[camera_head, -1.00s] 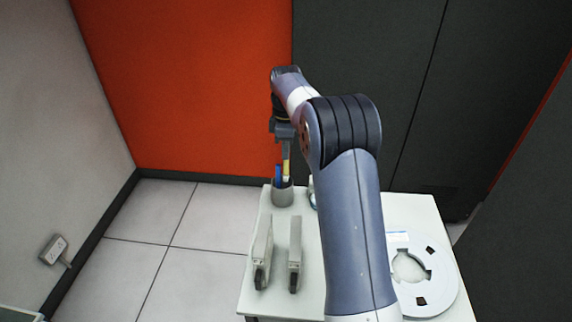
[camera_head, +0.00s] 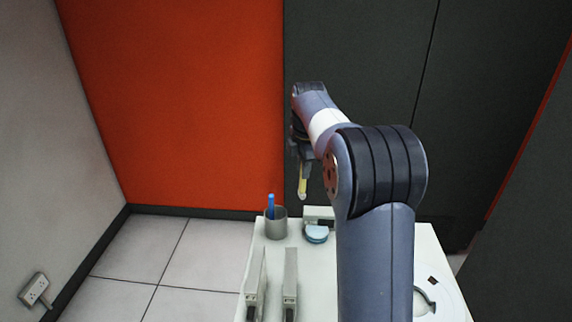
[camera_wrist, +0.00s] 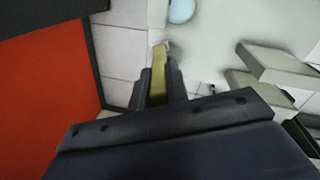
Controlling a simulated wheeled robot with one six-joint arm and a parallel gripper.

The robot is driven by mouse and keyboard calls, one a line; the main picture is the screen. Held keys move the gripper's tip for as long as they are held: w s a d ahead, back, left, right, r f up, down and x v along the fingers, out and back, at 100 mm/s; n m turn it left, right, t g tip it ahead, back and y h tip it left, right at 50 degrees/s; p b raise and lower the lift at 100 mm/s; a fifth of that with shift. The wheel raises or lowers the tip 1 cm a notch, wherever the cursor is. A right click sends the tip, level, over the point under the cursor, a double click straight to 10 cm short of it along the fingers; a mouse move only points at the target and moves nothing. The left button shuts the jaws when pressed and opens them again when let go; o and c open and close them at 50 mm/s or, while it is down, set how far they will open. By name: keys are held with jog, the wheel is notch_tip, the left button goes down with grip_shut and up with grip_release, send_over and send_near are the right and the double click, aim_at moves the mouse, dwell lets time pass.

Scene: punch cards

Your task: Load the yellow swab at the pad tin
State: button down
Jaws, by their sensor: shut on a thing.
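My gripper (camera_head: 304,174) is shut on the yellow swab (camera_head: 302,188), holding it tip down above the far part of the white table. In the wrist view the swab (camera_wrist: 159,72) runs out between the two dark fingers (camera_wrist: 157,88) and ends in a pale tip. A round light-blue tin (camera_head: 317,235), which looks like the pad tin, sits on the table below and slightly right of the swab. Its pale blue edge also shows at the top of the wrist view (camera_wrist: 181,9). The swab is apart from the tin.
A grey cup (camera_head: 276,227) with a blue swab (camera_head: 271,204) stands left of the tin. A pale block (camera_head: 319,213) is behind the tin. Two long pale blocks (camera_head: 290,275) lie nearer. A white ring-shaped plate (camera_head: 441,303) is at right, partly hidden by my arm.

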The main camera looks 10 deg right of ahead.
jog(key=s+d+f+n+t+b, duration=0.1)
jog(key=s+d+f+n+b, duration=0.1)
jog(key=f, duration=0.3)
jog(key=s+d+f+n+t+y+b, duration=0.1)
jog(key=s+d+f+n+b, duration=0.1)
jog(key=f+b, duration=0.3)
jog(key=shift+s+d+f+b, duration=0.3)
jog(key=shift+s+d+f, duration=0.25)
jog(key=shift+d, duration=0.3)
jog(key=shift+f+b, duration=0.45)
jog(key=shift+f, duration=0.05)
dwell(1.6)
notch_tip(320, 180, up, 7)
jog(key=p, duration=0.5)
dwell(0.4)
jog(key=shift+r, duration=0.15)
dwell(0.4)
